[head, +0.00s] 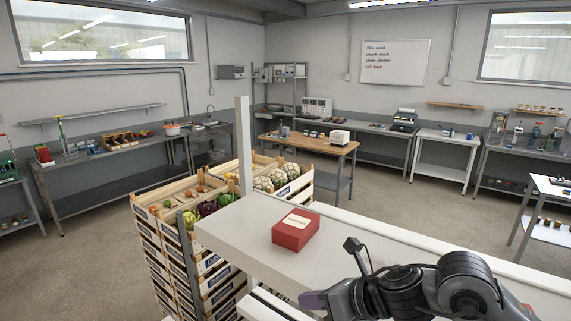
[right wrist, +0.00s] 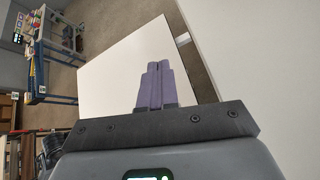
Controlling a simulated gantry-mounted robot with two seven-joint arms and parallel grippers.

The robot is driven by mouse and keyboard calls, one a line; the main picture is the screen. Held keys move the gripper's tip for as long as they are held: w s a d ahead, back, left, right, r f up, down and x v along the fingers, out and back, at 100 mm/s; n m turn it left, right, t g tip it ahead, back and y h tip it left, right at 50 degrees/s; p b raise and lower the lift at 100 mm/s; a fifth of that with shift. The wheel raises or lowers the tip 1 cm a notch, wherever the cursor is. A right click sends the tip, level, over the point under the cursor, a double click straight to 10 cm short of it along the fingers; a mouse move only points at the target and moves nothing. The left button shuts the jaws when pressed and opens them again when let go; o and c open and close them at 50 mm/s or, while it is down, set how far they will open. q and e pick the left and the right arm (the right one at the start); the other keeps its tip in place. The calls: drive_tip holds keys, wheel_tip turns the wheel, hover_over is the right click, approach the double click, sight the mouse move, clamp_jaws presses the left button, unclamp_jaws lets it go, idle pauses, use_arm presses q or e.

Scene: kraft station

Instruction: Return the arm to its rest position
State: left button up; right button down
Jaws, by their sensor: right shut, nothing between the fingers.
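My right arm comes in at the bottom right of the head view. My right gripper (head: 313,300) is at the front edge of the white counter (head: 240,228), below and right of a red box. In the right wrist view, the purple fingers of this gripper (right wrist: 158,70) are pressed together with nothing between them. The red box (head: 296,230) with a pale label lies on the counter, apart from the gripper. My left gripper is in neither view.
Stacked wooden crates (head: 165,232) of vegetables stand left of the counter. A white post (head: 243,145) rises behind the counter's left end. A wooden-topped table (head: 310,141) stands farther back. Open floor (head: 400,205) lies beyond the counter to the right.

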drive_tip(key=s+a+f+m+t+y+p, duration=0.1)
drive_tip(key=s+a+f+m+t, duration=0.15)
drive_tip(key=a+f+m, duration=0.35)
drive_tip(key=s+d+f+m+t+h+p, duration=0.25)
drive_tip(key=s+f+m, duration=0.2)
drive_tip(key=m, duration=0.85)
drive_tip(key=s+d+f+m+g+h, duration=0.2)
drive_tip(key=s+d+f+m, duration=0.3)
drive_tip(key=s+d+m, duration=0.1)
drive_tip(key=s+d+f+m+g+h+p, duration=0.1)
drive_tip(key=s+d+f+m+g+h, duration=0.2)
drive_tip(key=s+d+m, duration=0.4)
drive_tip(key=s+d+f+m+g+h+p, duration=0.1)
drive_tip(key=s+d+f+m+g+h, duration=0.1)
drive_tip(key=s+d+f+m, duration=0.4)
drive_tip(key=s+d+m, duration=0.1)
drive_tip(key=s+m, duration=0.2)
drive_tip(key=s, duration=0.3)
drive_tip(key=shift+f+g, duration=0.3)
